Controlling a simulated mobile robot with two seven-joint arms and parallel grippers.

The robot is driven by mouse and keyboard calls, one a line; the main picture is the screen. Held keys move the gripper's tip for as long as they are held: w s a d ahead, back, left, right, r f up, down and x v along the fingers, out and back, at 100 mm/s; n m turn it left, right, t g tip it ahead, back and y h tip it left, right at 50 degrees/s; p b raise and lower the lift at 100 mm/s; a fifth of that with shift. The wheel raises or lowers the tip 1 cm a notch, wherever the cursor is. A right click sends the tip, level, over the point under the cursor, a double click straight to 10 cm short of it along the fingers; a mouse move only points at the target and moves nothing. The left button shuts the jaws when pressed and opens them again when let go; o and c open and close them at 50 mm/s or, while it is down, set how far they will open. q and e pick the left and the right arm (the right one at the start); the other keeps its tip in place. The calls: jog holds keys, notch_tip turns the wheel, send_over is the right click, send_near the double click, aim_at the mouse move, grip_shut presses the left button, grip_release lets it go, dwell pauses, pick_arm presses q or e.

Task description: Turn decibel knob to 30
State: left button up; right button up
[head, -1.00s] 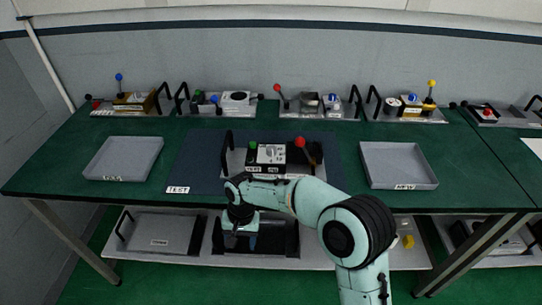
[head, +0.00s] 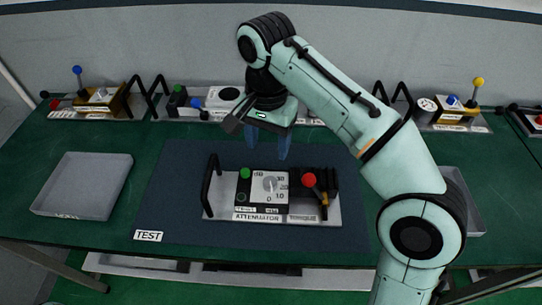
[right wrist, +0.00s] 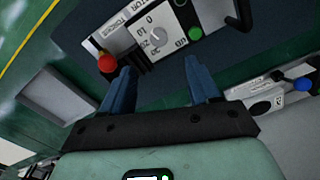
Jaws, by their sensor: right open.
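The attenuator unit (head: 272,218) stands on the dark mat marked TEST (head: 150,236). Its white panel carries the decibel knob (head: 270,184), with marks for 0, 10, 20 and 30 beside it. The knob also shows in the right wrist view (right wrist: 157,40); I cannot tell for sure which mark it points at. A green button (head: 245,173) and a red-topped lever (head: 309,180) flank the panel. My right gripper (head: 268,150) is open and empty, above and behind the knob, fingers pointing down. In the right wrist view its blue fingers (right wrist: 157,78) are spread apart, not touching the knob. My left gripper is not in view.
A grey tray (head: 84,184) lies left of the mat; another tray (head: 474,222) at the right is partly hidden by my arm. Several other units with levers and handles line the back of the green table. The unit's black handle (head: 209,186) rises at its left end.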

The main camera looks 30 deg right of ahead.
aim_at(270, 182)
notch_tip(270, 182, down, 13)
jog(key=b, duration=0.5)
jog(key=shift+s+d+r, duration=0.1)
jog(key=shift+d, duration=0.05)
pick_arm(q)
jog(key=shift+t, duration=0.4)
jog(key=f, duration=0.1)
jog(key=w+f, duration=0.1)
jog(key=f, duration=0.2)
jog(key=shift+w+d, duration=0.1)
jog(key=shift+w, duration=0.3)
pick_arm(e)
jog(key=c, duration=1)
